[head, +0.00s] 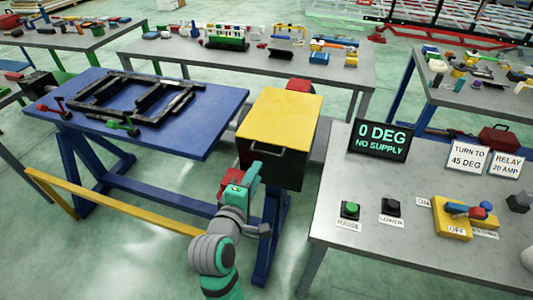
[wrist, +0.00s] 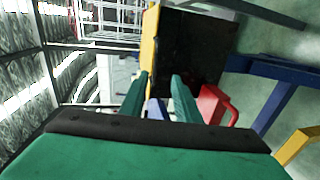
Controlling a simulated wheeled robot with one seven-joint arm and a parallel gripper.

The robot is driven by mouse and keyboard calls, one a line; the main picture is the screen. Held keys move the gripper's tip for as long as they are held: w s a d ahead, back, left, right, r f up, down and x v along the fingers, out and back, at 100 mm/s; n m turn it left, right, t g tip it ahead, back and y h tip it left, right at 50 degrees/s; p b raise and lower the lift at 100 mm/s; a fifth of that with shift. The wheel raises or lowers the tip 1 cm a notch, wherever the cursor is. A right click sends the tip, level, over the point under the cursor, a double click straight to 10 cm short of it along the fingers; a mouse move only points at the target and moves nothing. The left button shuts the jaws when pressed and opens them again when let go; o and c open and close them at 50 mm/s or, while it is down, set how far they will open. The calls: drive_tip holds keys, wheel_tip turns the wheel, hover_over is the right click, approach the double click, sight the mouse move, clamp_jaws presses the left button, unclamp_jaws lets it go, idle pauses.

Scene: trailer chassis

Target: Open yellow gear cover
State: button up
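The yellow gear cover (head: 282,115) is the flat yellow lid of a box with a dark front (head: 272,170). The lid looks shut. A dark bar handle (head: 281,149) shows on the front, just below the lid's edge. My gripper (head: 255,168) is in front of the box, near its left side and below the lid. In the wrist view my gripper (wrist: 160,78) has two green fingers apart, pointing at the dark front (wrist: 188,48). Nothing is seen held between them. The lid's yellow edge (wrist: 149,38) shows at the upper left of the fingers. Contact with the handle cannot be told.
A blue table (head: 205,120) with a black frame stands left of the box. A grey table (head: 400,230) with buttons, a switch and a "0 DEG NO SUPPLY" display (head: 381,138) stands right. A red case (wrist: 214,104) is close beside the fingers. A yellow rail (head: 110,200) runs low at left.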

sight(266, 152)
drive_tip(key=x, duration=1.1)
drive_tip(key=shift+r, duration=0.35)
drive_tip(key=shift+c, duration=0.2)
clamp_jaws()
